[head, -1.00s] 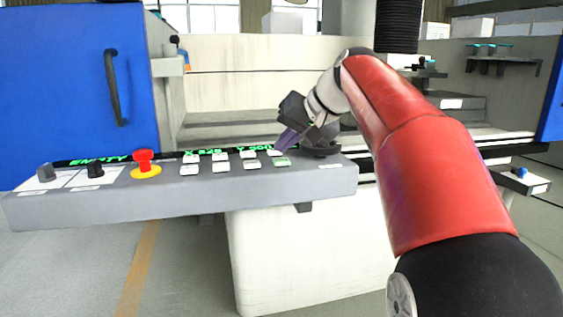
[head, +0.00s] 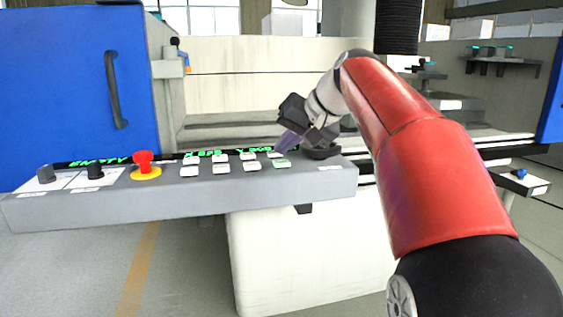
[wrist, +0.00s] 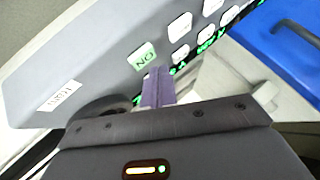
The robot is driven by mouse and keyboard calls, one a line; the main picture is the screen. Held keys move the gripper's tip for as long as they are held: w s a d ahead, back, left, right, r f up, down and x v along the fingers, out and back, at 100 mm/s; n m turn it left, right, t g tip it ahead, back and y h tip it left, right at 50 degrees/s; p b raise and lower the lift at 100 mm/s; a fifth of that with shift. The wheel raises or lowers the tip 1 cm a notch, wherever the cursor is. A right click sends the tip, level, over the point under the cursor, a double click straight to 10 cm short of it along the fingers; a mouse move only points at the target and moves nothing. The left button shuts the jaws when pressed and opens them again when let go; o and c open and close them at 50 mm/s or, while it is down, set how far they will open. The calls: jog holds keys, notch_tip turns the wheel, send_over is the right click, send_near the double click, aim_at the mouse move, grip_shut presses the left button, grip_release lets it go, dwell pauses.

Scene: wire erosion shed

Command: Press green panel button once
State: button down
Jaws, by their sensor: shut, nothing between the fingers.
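The green panel button (wrist: 142,56), marked "ON", sits at the end of the button rows in the wrist view. In the head view the green button (head: 281,163) is at the right end of the front row on the grey control panel (head: 250,186). My gripper (head: 280,150) is shut and empty, with its purple fingers pointing down at the panel close behind the button. In the wrist view the fingertips (wrist: 153,72) are just beside the button's edge. I cannot tell whether they touch the panel.
Several white buttons (head: 221,168) fill the rows to the left. A red mushroom button (head: 144,158) on a yellow base and dark knobs (head: 95,170) stand farther left. A dark round part (wrist: 104,107) lies beside the fingers. A blue door (head: 75,95) stands behind the panel.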

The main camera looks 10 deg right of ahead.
aim_at(286, 163)
jog(key=shift+f, duration=0.1)
dwell(0.6)
jog(key=shift+f, duration=0.3)
jog(key=shift+f+b, duration=0.4)
jog(key=shift+b, duration=0.1)
dwell(0.4)
dwell(0.4)
jog(key=shift+r+p, duration=0.8)
jog(key=shift+p, duration=0.05)
notch_tip(286, 163, up, 5)
jog(key=p, duration=0.5)
jog(key=shift+r, duration=0.1)
